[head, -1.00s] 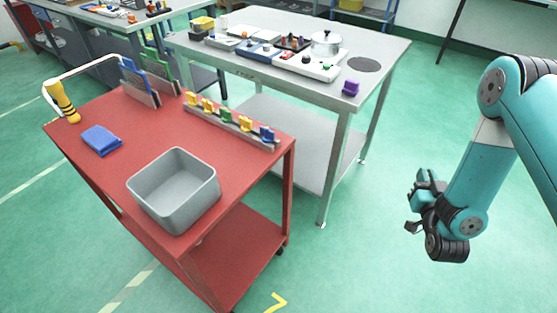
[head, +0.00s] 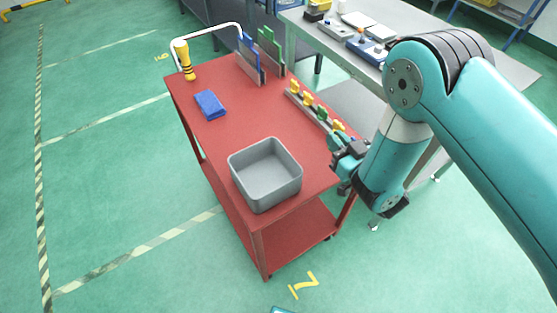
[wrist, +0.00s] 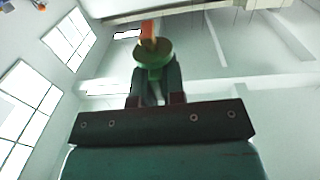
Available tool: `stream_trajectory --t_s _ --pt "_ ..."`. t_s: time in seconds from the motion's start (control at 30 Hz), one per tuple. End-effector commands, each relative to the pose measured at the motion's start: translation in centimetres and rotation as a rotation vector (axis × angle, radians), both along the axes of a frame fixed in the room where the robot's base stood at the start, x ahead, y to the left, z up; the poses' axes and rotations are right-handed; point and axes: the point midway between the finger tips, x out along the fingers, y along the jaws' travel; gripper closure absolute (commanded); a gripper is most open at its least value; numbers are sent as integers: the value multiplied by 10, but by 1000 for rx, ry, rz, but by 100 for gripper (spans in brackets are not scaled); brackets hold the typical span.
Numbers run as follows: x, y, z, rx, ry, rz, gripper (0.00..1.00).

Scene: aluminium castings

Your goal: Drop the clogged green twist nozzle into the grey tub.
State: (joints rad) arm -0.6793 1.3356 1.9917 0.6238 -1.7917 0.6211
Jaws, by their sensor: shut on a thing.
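The grey tub (head: 238,172) is open and looks empty, and it stands at the near end of the red cart. My gripper (head: 342,160) is to the right of the tub, by the cart's right edge. In the wrist view my gripper (wrist: 155,82) is shut on a green nozzle (wrist: 153,55) with a round flange and an orange tip. The held nozzle cannot be made out in the head view. Whether it is clogged cannot be seen.
A grey workbench (head: 300,22) stands behind at the right.

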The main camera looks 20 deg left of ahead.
Motion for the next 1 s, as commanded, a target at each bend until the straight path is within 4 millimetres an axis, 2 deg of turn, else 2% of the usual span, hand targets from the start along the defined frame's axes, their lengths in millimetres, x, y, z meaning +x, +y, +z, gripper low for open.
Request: stream_trajectory --t_s 0.03,0.1,0.2,0.33,0.43,0.57,1.0 --pt "-14 29 24 -2 -3 68 100" --pt "-31 61 39 -4 -5 141 100" --pt "-54 96 56 -5 -6 222 100" --pt "-75 124 70 -3 -9 287 100" --pt "-84 135 74 -3 -10 312 100" --pt "-87 139 70 -3 -10 320 100" --pt "-86 138 21 -2 -11 318 100"
